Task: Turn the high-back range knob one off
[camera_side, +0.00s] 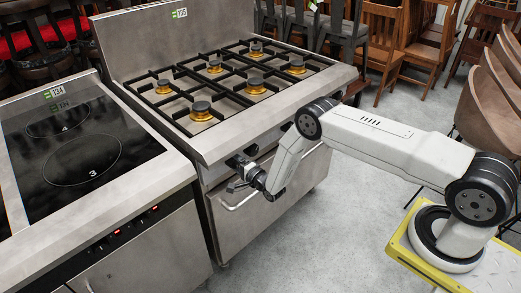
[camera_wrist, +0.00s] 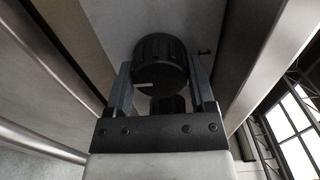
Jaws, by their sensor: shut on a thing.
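The high-back range (camera_side: 215,143) is a steel gas range with a tall back panel and several burners. In the wrist view a ribbed black round knob (camera_wrist: 160,62) stands on its steel front, with a white pointer line toward the left of the picture. My gripper (camera_wrist: 160,78) has one finger on each side of the knob and is shut on it. In the side view my gripper (camera_side: 239,167) is at the range's front panel, and the gripped knob is mostly hidden there. The knob's number cannot be read.
A steel oven handle (camera_side: 238,202) runs just below my gripper. A glass-top cooker (camera_side: 75,150) stands close on the left. Wooden chairs (camera_side: 385,50) fill the back right. The grey floor (camera_side: 310,235) in front of the range is clear.

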